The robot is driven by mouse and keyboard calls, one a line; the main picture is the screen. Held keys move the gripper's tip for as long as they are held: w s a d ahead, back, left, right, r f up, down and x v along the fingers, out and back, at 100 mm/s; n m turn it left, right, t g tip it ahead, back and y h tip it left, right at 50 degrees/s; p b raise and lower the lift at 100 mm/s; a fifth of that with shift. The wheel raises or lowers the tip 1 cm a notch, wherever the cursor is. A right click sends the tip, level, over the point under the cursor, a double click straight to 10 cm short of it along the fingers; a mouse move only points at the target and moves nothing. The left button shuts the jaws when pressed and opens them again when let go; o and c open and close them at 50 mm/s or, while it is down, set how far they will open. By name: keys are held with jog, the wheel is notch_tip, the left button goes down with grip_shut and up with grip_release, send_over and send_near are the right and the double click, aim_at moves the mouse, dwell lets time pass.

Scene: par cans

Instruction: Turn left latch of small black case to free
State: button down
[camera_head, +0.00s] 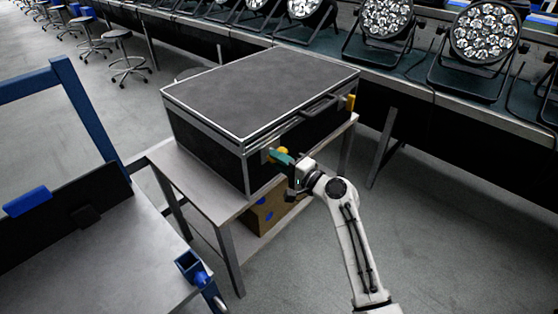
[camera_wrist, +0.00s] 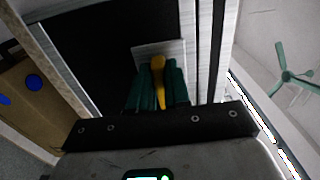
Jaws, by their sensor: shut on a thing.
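The small black case (camera_head: 260,90) stands closed on a grey table, with pale metal edging and a handle on its front side. Its left latch (camera_head: 280,152) is yellow and sits near the left end of the front side. My gripper (camera_head: 282,157), with green fingers, is at this latch. In the wrist view my gripper (camera_wrist: 158,88) is shut on the yellow latch (camera_wrist: 157,65), which stands out from a pale metal plate (camera_wrist: 168,50). The fingers hide part of the latch. The right latch (camera_head: 350,103), also yellow, is at the right end of the front side.
A grey table (camera_head: 185,175) carries the case, and a cardboard box (camera_head: 268,210) with blue marks sits on its lower shelf. A blue-framed bench (camera_head: 130,265) stands at the left. Several par cans (camera_head: 385,18) line a long bench behind. Open floor lies at the right.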

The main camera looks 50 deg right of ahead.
jog(key=c, duration=1.1)
grip_release()
jog(key=shift+w+a, duration=0.1)
jog(key=s, duration=1)
jog(key=shift+s+d, duration=0.2)
jog(key=shift+s, duration=0.2)
